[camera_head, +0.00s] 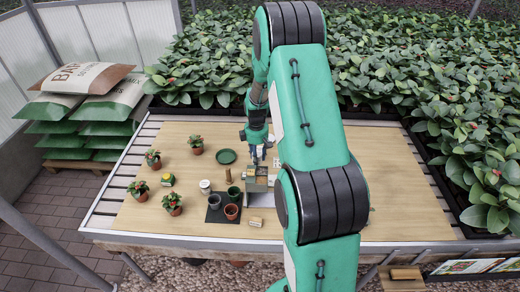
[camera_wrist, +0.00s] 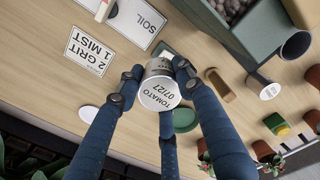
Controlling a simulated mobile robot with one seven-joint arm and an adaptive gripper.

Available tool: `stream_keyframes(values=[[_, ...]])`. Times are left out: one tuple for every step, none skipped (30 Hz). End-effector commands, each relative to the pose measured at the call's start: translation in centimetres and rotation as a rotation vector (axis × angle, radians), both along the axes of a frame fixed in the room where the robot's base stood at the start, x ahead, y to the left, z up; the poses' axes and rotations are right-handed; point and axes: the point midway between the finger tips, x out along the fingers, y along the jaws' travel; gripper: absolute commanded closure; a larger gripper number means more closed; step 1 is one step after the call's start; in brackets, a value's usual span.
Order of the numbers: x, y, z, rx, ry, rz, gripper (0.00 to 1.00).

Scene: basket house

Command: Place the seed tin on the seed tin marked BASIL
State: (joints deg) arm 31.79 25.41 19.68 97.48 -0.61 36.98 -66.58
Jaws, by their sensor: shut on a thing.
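My gripper (camera_wrist: 160,75) is shut on a seed tin (camera_wrist: 159,92), a small round tin with a white lid that reads TOMATO 07/27. Its fingers close around the tin's side, above the bench. In the head view my gripper (camera_head: 257,150) is over the far middle of the bench, and the held tin is hard to make out there. No BASIL marking is readable in either view. A white-topped round container (camera_head: 205,185) stands left of my gripper; it also shows in the wrist view (camera_wrist: 270,91). A white disc (camera_wrist: 88,113) lies partly behind a finger; its marking cannot be told.
A green saucer (camera_head: 226,156) lies left of my gripper. A box with compartments (camera_head: 257,184), a brown peg (camera_head: 228,175), a dark pot (camera_head: 234,192) and a terracotta pot (camera_head: 231,211) stand nearby. Several potted plants (camera_head: 172,204) are at left. My arm hides part of the bench.

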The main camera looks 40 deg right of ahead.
Motion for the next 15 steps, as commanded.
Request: stream_keyframes(values=[[-1.1, -0.6, 0.1, 0.001, 0.001, -0.001, 0.90], [-1.6, -0.9, 0.1, 0.001, 0.001, -0.001, 0.90], [-2.2, -1.2, 0.2, 0.001, 0.001, 0.001, 0.90], [-2.5, -1.3, 0.2, 0.000, 0.000, 0.002, 0.90], [-2.8, -1.5, 0.2, 0.001, -0.001, 0.003, 0.90], [-3.1, -1.7, 0.2, 0.001, -0.001, 0.004, 0.90], [-3.4, -1.8, 0.2, 0.000, 0.000, 0.004, 0.90], [-3.5, -1.8, 0.2, 0.000, 0.000, 0.004, 0.90], [-3.6, -1.9, 0.2, 0.001, 0.001, 0.005, 0.90], [-3.7, -1.9, 0.1, 0.001, 0.001, 0.005, 0.90], [-3.7, -1.9, 0.1, 0.001, 0.001, 0.006, 0.90], [-3.7, -1.9, 0.1, 0.001, 0.001, 0.006, 0.90], [-3.7, -1.9, 0.1, 0.001, 0.001, 0.006, 0.90], [-3.7, -1.9, 0.1, 0.001, 0.001, 0.006, 0.90], [-3.7, -1.9, 0.1, 0.001, 0.001, 0.006, 0.90]])
